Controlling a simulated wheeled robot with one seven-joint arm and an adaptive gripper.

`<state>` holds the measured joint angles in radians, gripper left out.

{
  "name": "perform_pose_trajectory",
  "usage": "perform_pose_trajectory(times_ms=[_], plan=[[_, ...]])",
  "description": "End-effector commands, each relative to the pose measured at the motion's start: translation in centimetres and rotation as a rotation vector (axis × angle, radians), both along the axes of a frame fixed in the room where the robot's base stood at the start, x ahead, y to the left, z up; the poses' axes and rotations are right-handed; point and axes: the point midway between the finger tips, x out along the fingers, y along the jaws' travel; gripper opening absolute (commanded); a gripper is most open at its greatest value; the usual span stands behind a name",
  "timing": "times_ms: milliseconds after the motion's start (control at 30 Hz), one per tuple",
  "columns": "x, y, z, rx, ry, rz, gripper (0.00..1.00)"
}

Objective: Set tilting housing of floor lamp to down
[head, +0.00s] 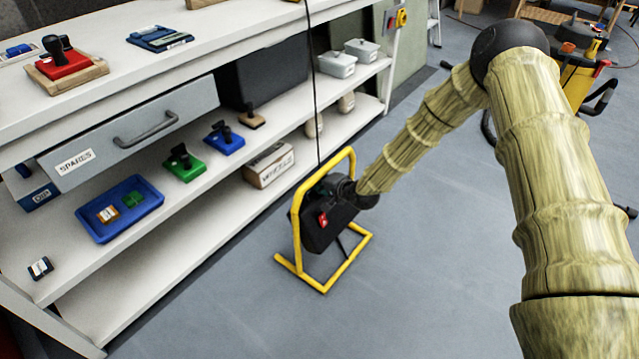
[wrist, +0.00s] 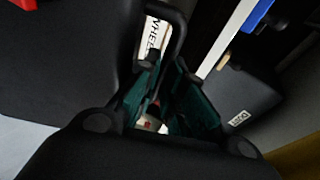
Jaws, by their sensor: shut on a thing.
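The floor lamp stands on the floor in the head view, with a yellow tube frame (head: 355,263) and a black tilting housing (head: 318,232) hung between its uprights. A red part (head: 322,219) shows on the housing, which sits tilted in the frame. My gripper (head: 328,188) reaches it from the upper right, at the housing's top edge. In the wrist view the housing (wrist: 60,60) fills the left side. A black handle bar (wrist: 180,30) runs between the teal-padded fingers of my gripper (wrist: 166,78), which is shut on it. The exact contact is partly hidden by the fingers.
A white shelf unit (head: 230,215) stands close left of the lamp, with a cardboard box (head: 269,165), a blue tray (head: 90,222) and stamps on it. A dark cable (head: 314,90) hangs above the lamp.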

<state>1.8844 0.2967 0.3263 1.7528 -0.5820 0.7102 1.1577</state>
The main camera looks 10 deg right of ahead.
Motion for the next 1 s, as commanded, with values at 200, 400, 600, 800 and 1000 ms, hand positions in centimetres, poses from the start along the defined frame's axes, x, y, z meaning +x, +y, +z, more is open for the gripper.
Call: perform_pose_trajectory(times_ms=[200, 400, 600, 800, 1000], plan=[[0.2, 0.0, 0.3, 0.002, -0.005, 0.000, 0.19], [0.1, 0.0, 0.2, 0.001, -0.003, 0.000, 0.19], [-1.0, -0.8, 0.9, 0.002, -0.002, -0.001, 0.19], [-3.5, -2.3, 2.6, 0.003, -0.003, -0.001, 0.19], [-6.2, -4.0, 4.3, 0.003, -0.003, -0.001, 0.19]])
